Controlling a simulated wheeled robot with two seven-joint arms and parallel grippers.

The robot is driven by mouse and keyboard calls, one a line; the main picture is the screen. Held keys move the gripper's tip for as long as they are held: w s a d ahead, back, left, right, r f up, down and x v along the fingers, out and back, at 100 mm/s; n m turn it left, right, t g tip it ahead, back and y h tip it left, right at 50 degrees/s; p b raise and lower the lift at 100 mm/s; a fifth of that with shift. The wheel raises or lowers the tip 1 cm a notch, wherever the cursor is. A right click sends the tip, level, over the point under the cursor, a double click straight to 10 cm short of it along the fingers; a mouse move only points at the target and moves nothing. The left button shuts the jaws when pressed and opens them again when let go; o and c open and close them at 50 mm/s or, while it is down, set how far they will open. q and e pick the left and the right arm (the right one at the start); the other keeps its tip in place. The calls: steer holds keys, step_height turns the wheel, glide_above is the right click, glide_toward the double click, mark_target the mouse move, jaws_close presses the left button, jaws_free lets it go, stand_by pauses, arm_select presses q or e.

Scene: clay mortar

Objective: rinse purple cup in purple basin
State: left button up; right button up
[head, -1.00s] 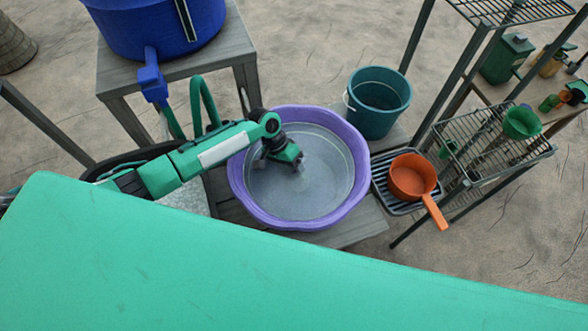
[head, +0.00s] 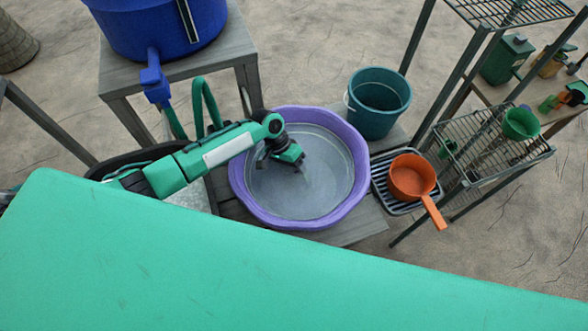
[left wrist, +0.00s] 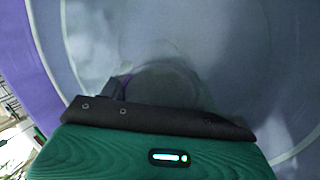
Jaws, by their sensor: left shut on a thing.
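The purple basin (head: 360,160) stands on a grey wooden bench and holds cloudy grey water. Its purple wall also shows in the left wrist view (left wrist: 18,60). My left gripper (head: 296,164) reaches down into the basin, left of its middle and close to the water. It is shut on the purple cup, of which only a small purple sliver (left wrist: 125,80) shows by the fingers in the left wrist view. The rest of the cup is hidden or blurred by the gripper and water, so its tilt cannot be told. My right gripper is not in view.
A teal bucket (head: 378,104) stands behind the basin at the right. An orange dipper (head: 411,178) lies on a dark rack tray beside the basin. A blue tank (head: 150,25) with a spigot stands at back left. A wire shelf (head: 490,150) is at the right.

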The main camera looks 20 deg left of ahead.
arm_select(q)
steer(key=shift+d, duration=0.2)
step_height(320, 180, up, 20)
steer(key=p, duration=1.3)
steer(key=shift+f, duration=0.15)
stand_by(1.0)
